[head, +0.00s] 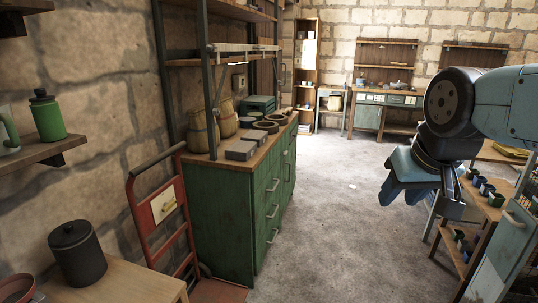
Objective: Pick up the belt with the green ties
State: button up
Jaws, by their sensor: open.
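I cannot pick out a belt with green ties in the head view. Several dark round rings (265,126) lie on the wooden top of the green drawer cabinet (225,215), too small to tell whether any is a belt. My gripper (400,195) hangs at the right, pointing down, with open jaws and nothing seen between them. It is apart from the cabinet, over the open floor in the picture. Small blue and green items (477,184) sit on a wooden rack (488,206) just right of my gripper; their details are unclear.
A red hand truck (160,215) stands left of the cabinet. A black canister (77,253) is on a wooden table at the lower left. Grey blocks (241,150) and barrels (202,130) are on the cabinet. The grey floor (335,210) between is clear.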

aim_at(273, 127)
jog(key=z, duration=0.05)
jog(key=i, duration=1.1)
jog(key=z, duration=0.25)
jog(key=i, duration=2.15)
jog(key=z, duration=0.1)
